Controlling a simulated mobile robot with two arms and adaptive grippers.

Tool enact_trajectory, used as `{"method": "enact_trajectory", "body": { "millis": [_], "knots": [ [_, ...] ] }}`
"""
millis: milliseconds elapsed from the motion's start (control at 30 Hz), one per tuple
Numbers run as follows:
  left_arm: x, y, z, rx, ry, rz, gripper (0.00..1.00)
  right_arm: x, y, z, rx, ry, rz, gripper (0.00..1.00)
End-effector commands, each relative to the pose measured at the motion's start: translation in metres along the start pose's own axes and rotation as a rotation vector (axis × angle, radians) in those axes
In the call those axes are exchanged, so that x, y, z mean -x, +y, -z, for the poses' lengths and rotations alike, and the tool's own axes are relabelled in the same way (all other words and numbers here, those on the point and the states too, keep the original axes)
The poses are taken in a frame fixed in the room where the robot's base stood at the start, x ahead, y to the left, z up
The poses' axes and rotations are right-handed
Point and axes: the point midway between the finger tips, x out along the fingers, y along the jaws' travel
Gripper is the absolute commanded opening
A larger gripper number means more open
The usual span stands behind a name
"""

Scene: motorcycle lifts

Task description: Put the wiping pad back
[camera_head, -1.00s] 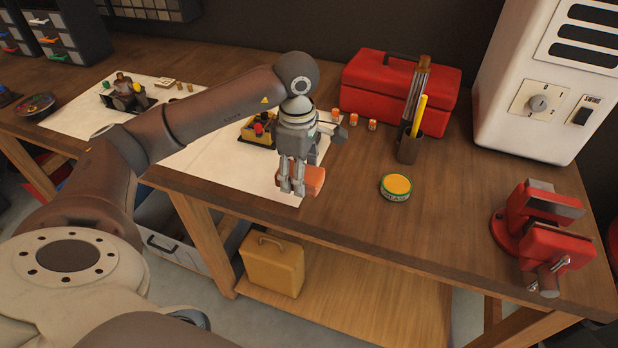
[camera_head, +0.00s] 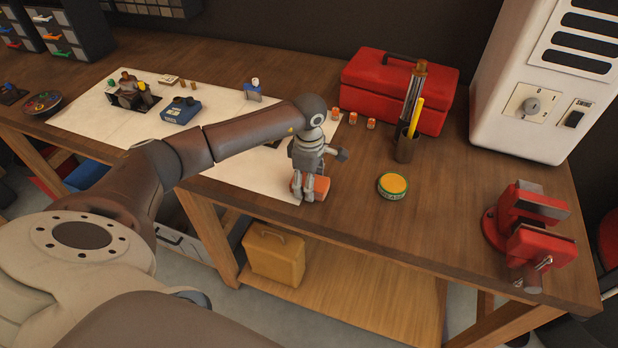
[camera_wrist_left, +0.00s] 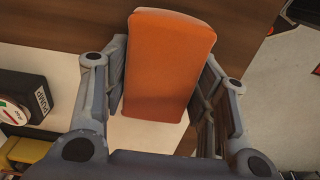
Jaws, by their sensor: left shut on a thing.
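The wiping pad (camera_head: 319,187) is an orange block with rounded corners. My left gripper (camera_head: 307,190) is shut on it near the front edge of the workbench, at the right end of the white sheet. In the left wrist view the pad (camera_wrist_left: 168,62) fills the space between the two fingers of my left gripper (camera_wrist_left: 165,95). I cannot tell from these views whether the pad touches the bench top. My right gripper is not in view.
A round yellow-topped tin (camera_head: 393,185) stands to the right on the workbench (camera_head: 350,240). Behind are a pen holder (camera_head: 406,147), several small orange-and-white items and a red toolbox (camera_head: 390,95). A red vise (camera_head: 528,235) is at the right. Bare wood surrounds the tin.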

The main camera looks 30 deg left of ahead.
Motion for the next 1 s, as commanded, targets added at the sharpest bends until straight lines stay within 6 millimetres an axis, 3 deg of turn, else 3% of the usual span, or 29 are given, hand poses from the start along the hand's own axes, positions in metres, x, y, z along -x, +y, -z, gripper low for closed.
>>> {"method": "enact_trajectory", "body": {
  "millis": [267,300,467,900,1000],
  "knots": [
    [-0.004,0.000,0.000,0.000,0.000,-0.001,0.34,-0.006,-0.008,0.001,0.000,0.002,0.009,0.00],
    [-0.004,0.000,0.000,0.000,0.000,-0.001,0.54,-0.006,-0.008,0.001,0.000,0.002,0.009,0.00],
    [-0.003,0.000,0.000,0.000,0.000,-0.001,0.75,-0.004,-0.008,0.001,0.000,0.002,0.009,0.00],
    [0.003,0.000,0.000,0.000,-0.001,-0.001,0.75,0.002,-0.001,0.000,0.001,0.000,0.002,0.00],
    [0.015,0.002,0.000,0.000,-0.001,-0.007,0.75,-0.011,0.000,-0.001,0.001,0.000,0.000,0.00]
  ]
}}
